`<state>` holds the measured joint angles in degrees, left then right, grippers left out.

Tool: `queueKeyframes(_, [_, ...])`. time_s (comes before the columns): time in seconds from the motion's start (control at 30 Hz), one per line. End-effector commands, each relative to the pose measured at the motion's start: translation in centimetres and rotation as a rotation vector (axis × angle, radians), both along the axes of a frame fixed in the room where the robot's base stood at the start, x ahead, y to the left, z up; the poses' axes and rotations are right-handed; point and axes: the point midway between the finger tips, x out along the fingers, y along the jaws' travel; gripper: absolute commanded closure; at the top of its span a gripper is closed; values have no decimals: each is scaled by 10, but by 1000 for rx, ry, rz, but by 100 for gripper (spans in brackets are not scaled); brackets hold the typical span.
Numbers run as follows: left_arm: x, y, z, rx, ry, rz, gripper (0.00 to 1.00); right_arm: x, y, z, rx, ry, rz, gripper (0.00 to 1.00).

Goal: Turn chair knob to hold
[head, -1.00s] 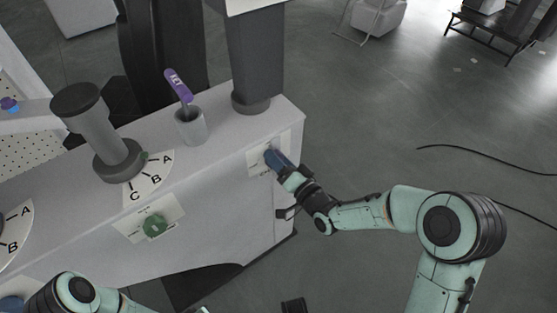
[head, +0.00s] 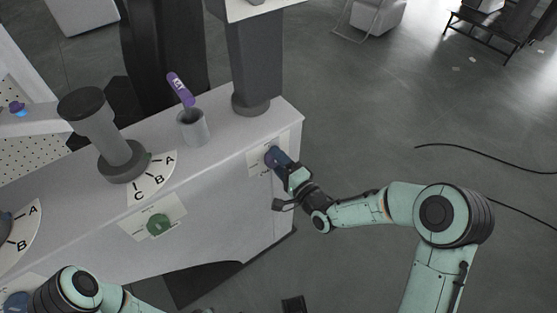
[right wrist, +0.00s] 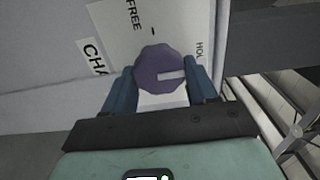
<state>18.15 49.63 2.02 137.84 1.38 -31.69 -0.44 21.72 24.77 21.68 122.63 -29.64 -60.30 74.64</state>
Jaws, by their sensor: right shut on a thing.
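The chair knob (right wrist: 158,68) is a dark purple, many-sided knob with a pale pointer line, seen in the right wrist view. It sits on a white plate (right wrist: 110,25) lettered "FREE" above left, "HOL" at right and a partly visible "CHA". The pointer line runs to the right, toward the side of the "HOL" lettering. My right gripper (right wrist: 162,80) has its blue fingers on either side of the knob, shut on it. In the head view my right gripper (head: 279,158) is at the grey cabinet's right end and covers most of the knob.
A green knob (head: 158,225) sits on another plate of the grey cabinet (head: 215,222). On top stand a dark column (head: 255,65), a grey post (head: 105,130) by an A-B-C dial, and a cup (head: 192,127) with a purple-topped stick. Open floor lies right.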

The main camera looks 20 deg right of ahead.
Motion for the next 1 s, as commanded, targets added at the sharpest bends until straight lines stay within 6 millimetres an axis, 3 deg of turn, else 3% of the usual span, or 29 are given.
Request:
queueKeyframes(0.5, [-1,-1,1,-2,4,-1,100,0,0,-1,19,8,-1,73])
queueKeyframes(0.53, [-1,-1,1,-2,4,-1,100,0,0,-1,19,8,-1,36])
queueKeyframes(0.6, [-1,-1,1,-1,3,-1,100,0,0,-1,18,8,-1,20])
queueKeyframes(1.0, [-3,-1,3,-4,6,-3,100,-8,-3,0,16,7,0,20])
